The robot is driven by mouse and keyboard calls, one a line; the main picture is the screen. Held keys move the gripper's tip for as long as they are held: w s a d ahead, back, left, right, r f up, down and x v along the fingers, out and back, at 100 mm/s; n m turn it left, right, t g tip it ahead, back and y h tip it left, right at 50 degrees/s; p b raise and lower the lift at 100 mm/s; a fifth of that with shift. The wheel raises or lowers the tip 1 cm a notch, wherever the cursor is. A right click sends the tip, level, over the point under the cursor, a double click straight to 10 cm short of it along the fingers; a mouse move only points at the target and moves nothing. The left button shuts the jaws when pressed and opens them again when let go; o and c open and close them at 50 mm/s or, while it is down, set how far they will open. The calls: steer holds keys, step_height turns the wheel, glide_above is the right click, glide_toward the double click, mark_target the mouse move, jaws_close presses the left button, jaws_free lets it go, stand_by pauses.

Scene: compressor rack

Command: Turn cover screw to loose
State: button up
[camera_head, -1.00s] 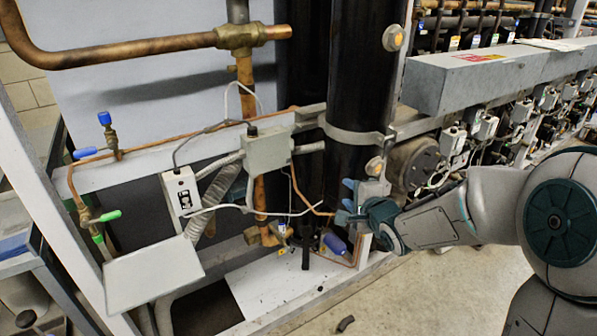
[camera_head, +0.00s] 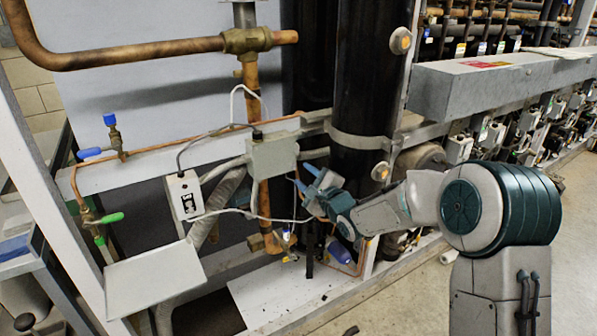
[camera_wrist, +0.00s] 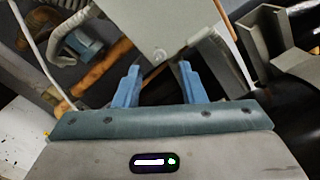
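The cover is most likely the front of the small grey box (camera_head: 272,154) on the frame rail, left of the black cylinder. In the wrist view the light grey cover (camera_wrist: 150,22) fills the top middle. A small round screw head (camera_wrist: 158,55) sits near its lower corner. My gripper (camera_head: 304,175) is just right of and below the box. In the wrist view my gripper (camera_wrist: 158,67) has its two blue fingers apart with nothing between them. The screw lies between the fingertips in the picture; contact is not visible. The screw is too small to make out in the head view.
A white switch box (camera_head: 184,195) hangs left of the grey box, with cables and a white wire between. The black cylinder (camera_head: 365,90) stands close behind my gripper. A copper pipe (camera_head: 264,200) runs below the box. A grey panel (camera_head: 153,278) juts out lower left.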

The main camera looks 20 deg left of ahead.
mark_target(295, 167)
steer(key=shift+x, duration=1.95)
jaws_close()
